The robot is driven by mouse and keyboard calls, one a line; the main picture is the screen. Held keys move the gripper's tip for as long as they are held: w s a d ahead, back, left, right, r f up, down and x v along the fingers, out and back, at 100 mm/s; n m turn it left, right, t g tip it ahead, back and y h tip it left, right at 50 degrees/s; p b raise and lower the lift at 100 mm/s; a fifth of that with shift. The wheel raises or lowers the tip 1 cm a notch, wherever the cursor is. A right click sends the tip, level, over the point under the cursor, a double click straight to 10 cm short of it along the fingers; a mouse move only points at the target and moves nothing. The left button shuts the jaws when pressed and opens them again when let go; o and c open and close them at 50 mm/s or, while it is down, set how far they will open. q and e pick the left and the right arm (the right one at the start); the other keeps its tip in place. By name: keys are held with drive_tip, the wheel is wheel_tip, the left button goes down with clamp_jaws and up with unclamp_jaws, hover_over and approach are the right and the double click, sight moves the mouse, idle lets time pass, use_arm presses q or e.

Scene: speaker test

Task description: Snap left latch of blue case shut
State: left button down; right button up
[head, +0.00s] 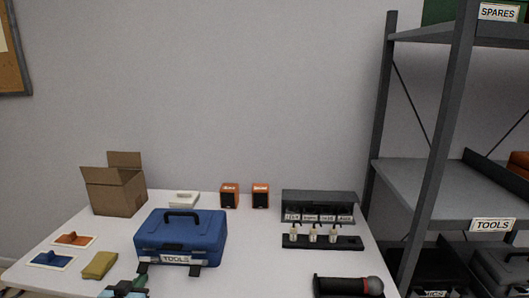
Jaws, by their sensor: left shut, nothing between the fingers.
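The blue case (181,234) lies on the white table with its lid down and its dark handle on top. A TOOLS label is on its front. The left latch (142,268) is a dark tab jutting out low at the case's front left. The right latch (194,271) juts out likewise at the front right. My left gripper (137,282) is at the bottom edge of the head view, just in front of and below the left latch. It is shut and empty. I cannot tell whether it touches the latch. My right gripper is out of view.
A yellow-green cloth (99,265) lies left of the case. An open cardboard box (117,191) stands behind it. A metal shelf (440,190) stands beyond the table.

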use_arm(q)
drive_tip(key=shift+w+r, duration=0.2)
drive_tip(key=shift+w, duration=0.45)
idle(0.3)
drive_tip(key=shift+s, duration=0.1)
drive_tip(key=shift+p+v, duration=0.9)
drive_tip(key=shift+v, duration=0.35)
drive_tip(key=s, duration=0.1)
drive_tip(key=s+p, duration=0.1)
drive_tip(key=s, duration=0.1)
drive_tip(key=s+p, duration=0.1)
drive_tip(key=shift+s+f, duration=0.2)
drive_tip(key=shift+f, duration=0.05)
